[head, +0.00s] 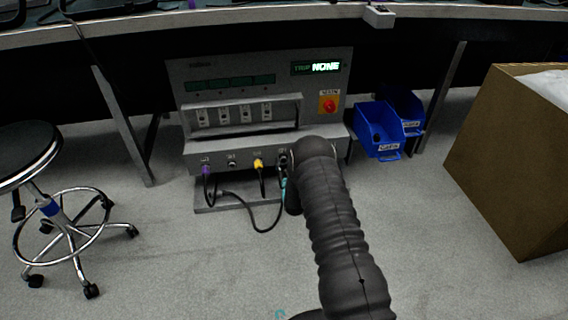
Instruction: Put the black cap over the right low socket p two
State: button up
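A grey panel unit (228,75) stands on the floor under the bench. Its low front ledge has a row of sockets. A purple plug (205,169) is in the leftmost one, and a bare socket (232,163) is beside it. A yellow plug (258,163) is in another. My gripper (289,166) is at the right end of this row, in front of the ledge. My dark arm hides most of it and the right low socket. I cannot tell whether it holds the black cap.
A second blue bin (409,100) stands behind the first, right of the unit. Black cables hang below the sockets. A stool (30,150) is left, a cardboard box (505,165) right. The floor between is clear.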

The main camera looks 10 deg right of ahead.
jog(key=o, duration=0.4)
jog(key=shift+c, duration=0.2)
jog(key=s, duration=1.2)
